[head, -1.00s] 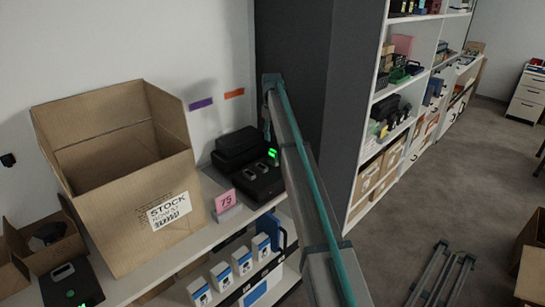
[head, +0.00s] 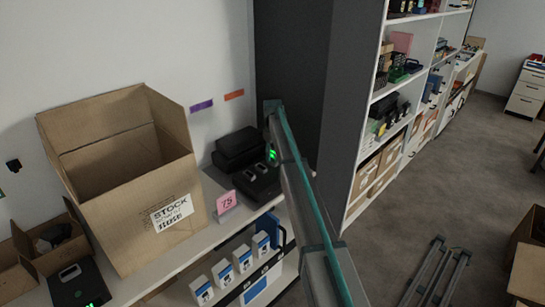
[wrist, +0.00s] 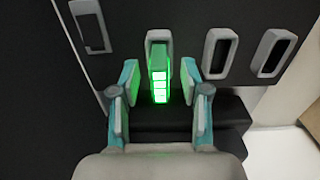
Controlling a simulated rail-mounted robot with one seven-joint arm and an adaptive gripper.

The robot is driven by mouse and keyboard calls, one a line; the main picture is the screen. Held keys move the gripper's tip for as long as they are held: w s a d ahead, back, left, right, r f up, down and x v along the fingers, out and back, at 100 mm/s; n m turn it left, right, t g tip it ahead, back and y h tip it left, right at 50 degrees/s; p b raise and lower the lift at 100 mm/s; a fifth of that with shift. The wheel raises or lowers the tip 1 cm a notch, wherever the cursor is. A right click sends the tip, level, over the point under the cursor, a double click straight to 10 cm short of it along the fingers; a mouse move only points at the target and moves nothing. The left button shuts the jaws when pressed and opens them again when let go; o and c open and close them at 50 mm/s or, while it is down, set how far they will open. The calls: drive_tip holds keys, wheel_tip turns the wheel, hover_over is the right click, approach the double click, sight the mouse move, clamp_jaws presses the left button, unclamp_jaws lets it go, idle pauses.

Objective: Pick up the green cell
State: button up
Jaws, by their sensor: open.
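The green cell (wrist: 159,84) glows bright green in the wrist view and sits in one slot of a black charger (wrist: 185,20). My gripper (wrist: 160,88) is open, with one teal-and-grey finger on each side of the cell and a gap on both sides. In the head view the green glow (head: 271,155) shows at the back of the black charger (head: 257,183) on the shelf, partly behind my arm. My gripper's fingers are hidden in the head view.
Beside the cell's slot are other grey-rimmed slots (wrist: 220,54). A large open carton (head: 135,225) and a pink 75 card (head: 226,202) stand left of the charger. White-and-blue boxes (head: 242,258) line the lower shelf. A tall dark panel (head: 335,100) rises at the right.

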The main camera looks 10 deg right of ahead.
clamp_jaws()
drive_tip(key=shift+r, duration=0.1)
idle(0.4)
drive_tip(key=shift+r+b, duration=0.3)
drive_tip(key=shift+r, duration=0.25)
drive_tip(key=s+a+r+b, duration=0.6)
drive_tip(key=s+r, duration=0.5)
drive_tip(key=s, duration=0.1)
drive_tip(key=shift+s+r, duration=0.4)
drive_tip(key=shift+d, duration=0.1)
